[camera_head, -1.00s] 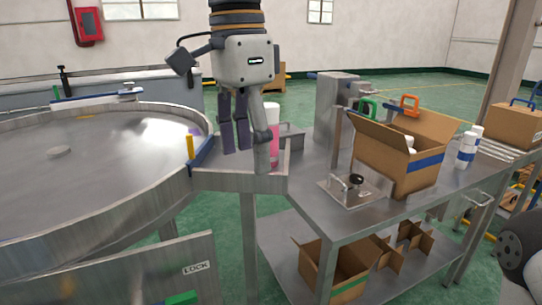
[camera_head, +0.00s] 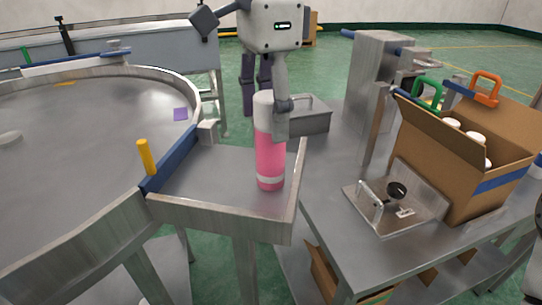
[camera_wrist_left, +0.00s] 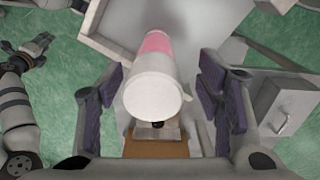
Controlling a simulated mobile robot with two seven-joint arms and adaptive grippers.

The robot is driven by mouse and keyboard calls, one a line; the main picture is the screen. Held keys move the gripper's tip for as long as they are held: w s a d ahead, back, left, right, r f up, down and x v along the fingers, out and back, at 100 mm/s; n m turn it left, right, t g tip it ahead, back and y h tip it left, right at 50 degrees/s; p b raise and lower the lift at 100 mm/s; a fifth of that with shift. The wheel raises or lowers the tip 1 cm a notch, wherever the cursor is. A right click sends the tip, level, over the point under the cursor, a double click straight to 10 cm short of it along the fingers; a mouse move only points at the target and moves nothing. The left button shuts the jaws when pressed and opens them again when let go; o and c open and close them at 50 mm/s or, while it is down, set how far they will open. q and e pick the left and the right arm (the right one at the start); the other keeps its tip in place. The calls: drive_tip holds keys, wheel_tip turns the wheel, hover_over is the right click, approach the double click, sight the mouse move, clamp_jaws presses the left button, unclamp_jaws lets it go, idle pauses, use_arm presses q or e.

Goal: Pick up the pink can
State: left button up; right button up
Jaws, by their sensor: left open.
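The pink can (camera_head: 270,155), with a white top and a pale band near its base, stands upright on the small metal tray (camera_head: 225,218) beside the round table. My left gripper (camera_head: 267,120) is open around its upper part: a grey finger is in front, the purple-padded parts behind. In the left wrist view the can's white top (camera_wrist_left: 155,95) lies between the two open fingers (camera_wrist_left: 163,100), with space on both sides. My right arm shows at the left of that view; its small gripper (camera_wrist_left: 38,48) is unclear.
The round metal table (camera_head: 80,130) with a yellow post (camera_head: 146,157) is on the left. To the right, a workbench (camera_head: 345,240) holds a clamp fixture (camera_head: 392,203) and a cardboard box (camera_head: 440,165) with white-topped cans. The tray has low raised edges.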

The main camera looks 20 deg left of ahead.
sight(270, 137)
use_arm(q)
drive_tip(key=f, duration=0.4)
drive_tip(key=shift+s+d+f, duration=0.1)
drive_tip(key=shift+s+d, duration=0.05)
drive_tip(key=shift+s, duration=0.1)
clamp_jaws()
